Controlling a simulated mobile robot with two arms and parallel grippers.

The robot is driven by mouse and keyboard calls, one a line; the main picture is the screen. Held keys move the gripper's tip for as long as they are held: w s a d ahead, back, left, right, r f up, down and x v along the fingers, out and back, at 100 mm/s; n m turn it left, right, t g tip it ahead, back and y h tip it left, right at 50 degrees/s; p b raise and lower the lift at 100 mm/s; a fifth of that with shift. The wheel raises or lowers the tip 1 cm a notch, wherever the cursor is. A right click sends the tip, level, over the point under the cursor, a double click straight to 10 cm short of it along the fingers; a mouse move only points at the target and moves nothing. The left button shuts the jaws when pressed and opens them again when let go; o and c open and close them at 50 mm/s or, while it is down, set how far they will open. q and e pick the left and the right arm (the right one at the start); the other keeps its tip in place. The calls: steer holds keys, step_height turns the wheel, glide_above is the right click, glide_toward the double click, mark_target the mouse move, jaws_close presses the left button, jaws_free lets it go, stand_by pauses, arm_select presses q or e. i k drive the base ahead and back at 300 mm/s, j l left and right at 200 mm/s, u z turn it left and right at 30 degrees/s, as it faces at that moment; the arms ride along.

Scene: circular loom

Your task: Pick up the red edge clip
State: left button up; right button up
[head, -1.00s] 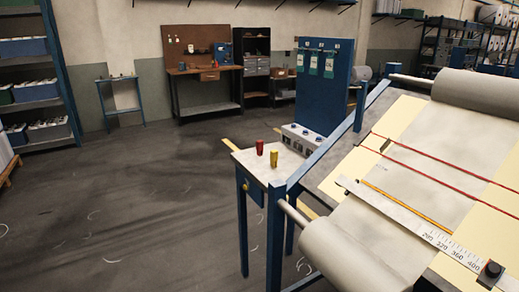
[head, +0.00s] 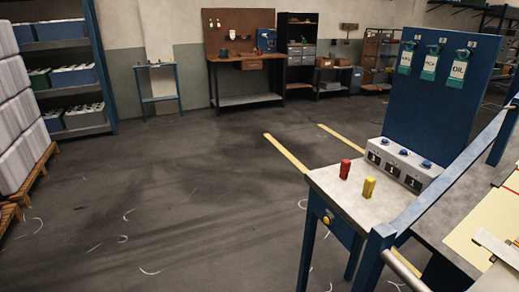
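The red edge clip (head: 345,169) stands upright on the pale top of a small blue-legged side table (head: 350,208), right of centre in the head view. A yellow clip (head: 369,187) stands just in front of it and to its right, with a small gap between them. Neither of my grippers shows in the head view.
A control box with blue knobs (head: 404,165) and a tall blue panel with hanging tags (head: 440,95) stand behind the clips. A blue frame rail (head: 450,178) borders the table at right. Open floor (head: 190,190) lies to the left. White stacks on a pallet (head: 15,125) stand far left.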

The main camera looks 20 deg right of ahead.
mark_target(345, 164)
steer(key=i+j, duration=0.15)
steer(key=i, duration=0.35)
steer(key=i+j, duration=0.15)
steer(key=i, duration=0.4)
steer(key=i+j+z, duration=0.1)
steer(key=i, duration=0.4)
